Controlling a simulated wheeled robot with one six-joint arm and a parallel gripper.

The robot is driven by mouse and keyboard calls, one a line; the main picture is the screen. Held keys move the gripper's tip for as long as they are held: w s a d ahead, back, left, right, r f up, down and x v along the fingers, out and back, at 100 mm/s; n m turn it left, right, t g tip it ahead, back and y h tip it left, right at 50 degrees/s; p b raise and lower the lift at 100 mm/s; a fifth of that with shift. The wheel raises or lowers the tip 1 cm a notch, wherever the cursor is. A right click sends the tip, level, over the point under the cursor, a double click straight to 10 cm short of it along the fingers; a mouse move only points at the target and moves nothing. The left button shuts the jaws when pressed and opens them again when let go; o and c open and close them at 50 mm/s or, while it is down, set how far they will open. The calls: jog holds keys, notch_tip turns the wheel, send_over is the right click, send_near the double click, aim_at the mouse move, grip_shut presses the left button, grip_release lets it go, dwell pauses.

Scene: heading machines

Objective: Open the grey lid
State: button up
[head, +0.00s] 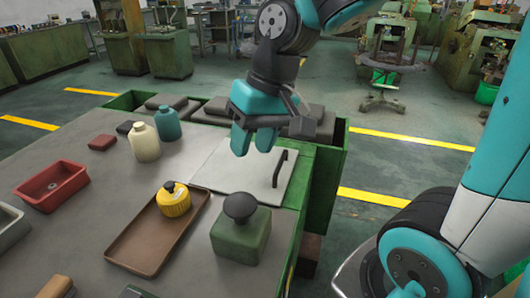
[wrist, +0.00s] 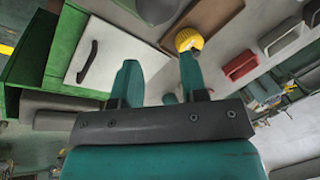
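The grey lid (head: 226,170) is a flat light panel lying shut at the right side of the bench top. It also shows in the wrist view (wrist: 122,55). Its black bar handle (head: 280,168) stands near its right edge, and the handle is at the left in the wrist view (wrist: 88,62). My gripper (head: 253,142) hangs above the back part of the lid, left of and behind the handle. Its two teal fingers are apart, with nothing between them in the wrist view (wrist: 158,72). My gripper does not touch the handle.
Cream (head: 144,142) and teal (head: 167,122) bottles and a red bin (head: 52,186) are farther left. Green open boxes (head: 335,150) border the bench.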

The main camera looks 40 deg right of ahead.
jog(key=w+d+m+h, duration=0.1)
jog(key=w+d+m, duration=0.6)
jog(key=d, duration=0.4)
jog(key=m+p, duration=0.1)
jog(key=m, duration=0.3)
send_near(282, 159)
jog(key=shift+t+h, duration=0.3)
jog(key=shift+h, duration=0.1)
jog(key=f, duration=0.3)
jog(key=a+f+p, duration=0.1)
jog(key=f, duration=0.4)
jog(key=shift+w+a+f, duration=0.3)
jog(key=shift+w+a, duration=0.1)
grip_shut()
